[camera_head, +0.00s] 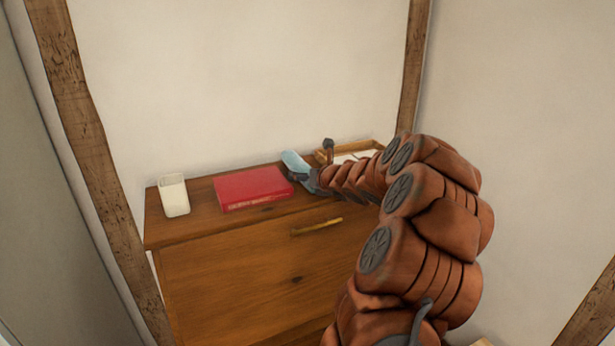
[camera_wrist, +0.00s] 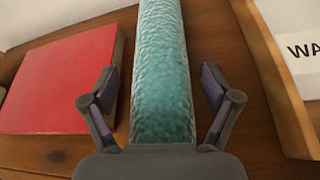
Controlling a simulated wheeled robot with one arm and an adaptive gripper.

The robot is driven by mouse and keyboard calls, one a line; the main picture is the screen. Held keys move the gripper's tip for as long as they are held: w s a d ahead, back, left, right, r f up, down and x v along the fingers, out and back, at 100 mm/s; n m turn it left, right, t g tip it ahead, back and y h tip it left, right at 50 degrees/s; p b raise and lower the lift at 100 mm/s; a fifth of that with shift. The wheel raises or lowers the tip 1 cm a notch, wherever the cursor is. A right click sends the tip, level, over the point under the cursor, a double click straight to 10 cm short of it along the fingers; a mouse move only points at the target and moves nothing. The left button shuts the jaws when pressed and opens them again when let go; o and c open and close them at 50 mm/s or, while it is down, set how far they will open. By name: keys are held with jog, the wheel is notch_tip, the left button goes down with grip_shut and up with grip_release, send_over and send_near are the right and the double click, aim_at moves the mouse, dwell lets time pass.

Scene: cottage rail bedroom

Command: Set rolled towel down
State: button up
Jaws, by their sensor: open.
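The rolled towel (camera_wrist: 162,75) is a teal textured roll lying on the wooden dresser top (camera_head: 205,205). In the head view the towel (camera_head: 294,160) shows light blue between the red book and the tray, partly hidden by my gripper. In the wrist view my gripper (camera_wrist: 160,95) is open, with one finger on each side of the towel. There is a visible gap between each finger and the roll. The towel's near end is hidden behind the gripper's palm.
A red book (camera_head: 252,188) lies left of the towel, and a white cup or candle (camera_head: 174,195) stands at the dresser's left end. A wooden tray (camera_wrist: 275,80) with a white lettered card (camera_wrist: 300,45) is close on the right. A wall stands behind.

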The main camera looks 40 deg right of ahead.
jog(key=shift+s+r, duration=0.2)
jog(key=shift+s, duration=0.1)
jog(key=b+v, duration=0.2)
jog(key=v, duration=0.9)
jog(key=shift+s+a+r, duration=0.1)
jog(key=shift+a, duration=0.05)
